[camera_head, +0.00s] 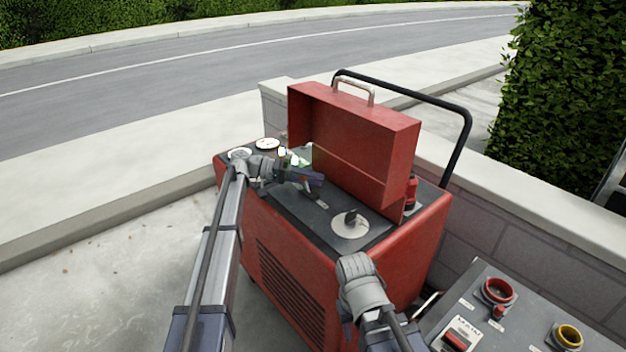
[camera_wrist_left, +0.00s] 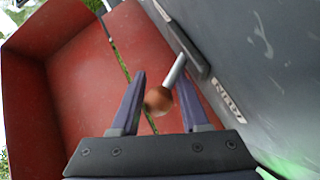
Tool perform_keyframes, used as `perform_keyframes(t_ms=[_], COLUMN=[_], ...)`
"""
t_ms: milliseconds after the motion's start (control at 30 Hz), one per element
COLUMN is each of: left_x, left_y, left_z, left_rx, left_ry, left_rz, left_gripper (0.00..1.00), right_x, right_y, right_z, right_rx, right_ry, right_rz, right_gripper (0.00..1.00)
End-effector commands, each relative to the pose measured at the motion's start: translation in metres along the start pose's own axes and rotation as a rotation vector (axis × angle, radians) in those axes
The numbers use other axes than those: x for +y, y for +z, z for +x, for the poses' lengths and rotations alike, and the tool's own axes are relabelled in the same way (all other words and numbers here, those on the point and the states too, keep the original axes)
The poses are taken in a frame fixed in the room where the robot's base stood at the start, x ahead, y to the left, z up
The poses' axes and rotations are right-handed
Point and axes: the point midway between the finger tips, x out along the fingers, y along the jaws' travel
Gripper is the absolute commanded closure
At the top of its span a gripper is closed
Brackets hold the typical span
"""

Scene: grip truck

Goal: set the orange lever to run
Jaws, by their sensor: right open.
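The orange lever has a round orange-brown knob (camera_wrist_left: 158,101) on a short metal rod that rises from a dark slot plate in the grey panel top, in the left wrist view. My left gripper (camera_head: 318,179) is over the panel in front of the raised red lid. In the wrist view its two purple fingers (camera_wrist_left: 162,95) stand apart with the knob between them; firm contact is not visible. A RUN label (camera_wrist_left: 228,100) is on the panel beside the slot. In the head view the knob is hidden by my gripper. My right gripper (camera_head: 347,328) is low at the machine's front right, its fingers mostly hidden.
The red machine (camera_head: 290,260) has an open red lid (camera_head: 360,135) and a black push handle (camera_head: 440,104). A dark knob on a pale disc (camera_head: 350,224) sits right of the lever. A grey panel with sockets (camera_head: 497,290) is at lower right. A low wall stands behind.

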Motion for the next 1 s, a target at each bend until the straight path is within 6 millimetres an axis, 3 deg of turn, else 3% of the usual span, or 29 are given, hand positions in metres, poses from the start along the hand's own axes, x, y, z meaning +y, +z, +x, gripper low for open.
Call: perform_keyframes(t_ms=[133,567,1000], left_x=[0.0,0.0,0.001], left_y=[-0.001,-0.002,-0.002], left_z=[0.0,-0.009,-0.073], left_rx=[0.002,0.004,0.003], left_ry=[0.001,0.0,0.001], left_rz=[0.001,0.001,0.002], left_gripper=[0.39,0.39,0.39], right_x=[0.0,0.0,0.001], right_y=[0.0,0.0,0.001], right_z=[0.0,-0.003,-0.016], right_rx=[0.0,0.0,0.0], right_ry=[0.0,0.0,-0.003], right_rz=[0.0,0.0,0.001], right_gripper=[0.56,0.56,0.56])
